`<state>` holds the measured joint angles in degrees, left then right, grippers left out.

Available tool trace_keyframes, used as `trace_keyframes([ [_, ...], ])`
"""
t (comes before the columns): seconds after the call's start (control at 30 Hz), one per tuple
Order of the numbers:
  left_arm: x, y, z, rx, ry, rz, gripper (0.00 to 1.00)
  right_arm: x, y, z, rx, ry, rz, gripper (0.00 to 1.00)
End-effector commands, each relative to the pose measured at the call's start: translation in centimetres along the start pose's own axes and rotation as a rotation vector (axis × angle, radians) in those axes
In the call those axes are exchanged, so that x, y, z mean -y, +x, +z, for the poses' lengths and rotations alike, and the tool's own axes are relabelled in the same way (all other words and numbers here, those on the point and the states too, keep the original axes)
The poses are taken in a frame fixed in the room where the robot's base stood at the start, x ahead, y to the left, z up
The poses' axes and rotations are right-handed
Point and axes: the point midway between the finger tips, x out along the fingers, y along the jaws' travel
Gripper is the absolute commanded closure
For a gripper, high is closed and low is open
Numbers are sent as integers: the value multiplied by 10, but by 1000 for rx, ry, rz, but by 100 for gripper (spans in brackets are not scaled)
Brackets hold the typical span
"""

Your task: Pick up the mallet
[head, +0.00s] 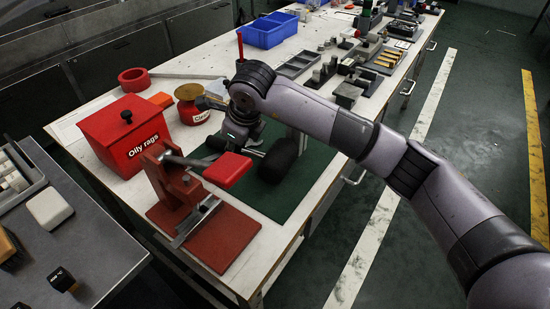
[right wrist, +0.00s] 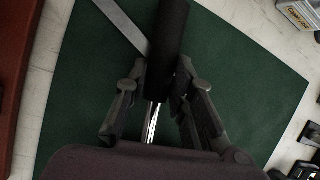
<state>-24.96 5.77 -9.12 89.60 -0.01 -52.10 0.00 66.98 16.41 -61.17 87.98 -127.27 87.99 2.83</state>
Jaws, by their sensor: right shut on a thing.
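The mallet has a thick black head (head: 278,160) and a bright metal shaft, over or on the green mat (head: 283,207). My right gripper (head: 238,141) reaches over the bench from the right and is shut on the mallet. In the right wrist view its fingers (right wrist: 165,82) lie on both sides of the mallet where a black cylindrical part (right wrist: 171,32) meets the shiny shaft (right wrist: 151,122). The far end of the shaft is hidden under my wrist. I cannot tell whether the mallet touches the mat. My left gripper is not in view.
A red lever tool (head: 178,186) stands left of the mat, its red grip (head: 228,170) close to my right gripper. A red "Oily rags" bin (head: 124,138) and a round tin (head: 190,106) stand behind. Blue bins (head: 266,32) and several tools are farther back. The mat's front is clear.

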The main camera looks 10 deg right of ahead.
Motion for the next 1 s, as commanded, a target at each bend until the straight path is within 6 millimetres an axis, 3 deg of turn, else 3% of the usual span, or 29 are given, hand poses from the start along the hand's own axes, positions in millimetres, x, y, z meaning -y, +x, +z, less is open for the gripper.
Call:
trace_keyframes([
  [0.47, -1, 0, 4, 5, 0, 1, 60, 2, -9, 4, 2, -1, -2, 100],
  [0.67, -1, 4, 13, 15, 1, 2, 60, 8, -33, 14, 4, -1, -4, 100],
  [1.0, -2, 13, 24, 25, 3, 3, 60, 22, -97, 41, 5, 0, -5, 100],
])
